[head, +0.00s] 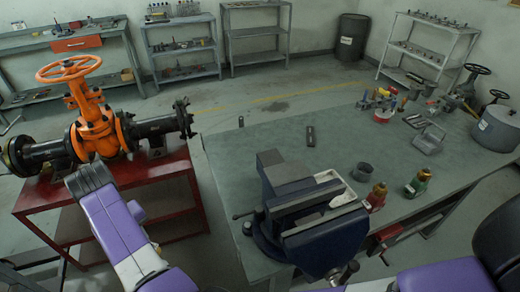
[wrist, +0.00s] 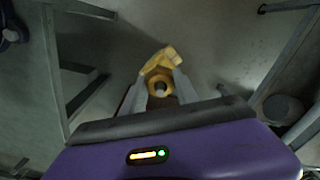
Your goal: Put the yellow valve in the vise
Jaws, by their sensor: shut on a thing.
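The yellow valve (wrist: 158,76) is between the fingers of my gripper (wrist: 162,84) in the wrist view. My gripper is shut on it, and the valve is held out over the grey floor. Its lower part is partly hidden by the fingers and hand. I cannot make out the valve or the fingers in the head view. The dark blue vise (head: 312,232) is fixed at the near left corner of the workbench (head: 255,140) in the head view. I see no valve in its jaws. I cannot identify the vise in the wrist view.
A large orange gate valve (head: 95,125) on black pipe stands on a red stand (head: 180,165), left of the bench. A white tray (head: 325,180), a grey cup (head: 363,171) and small bottles (head: 417,184) are near the vise. The bench's left middle is mostly clear.

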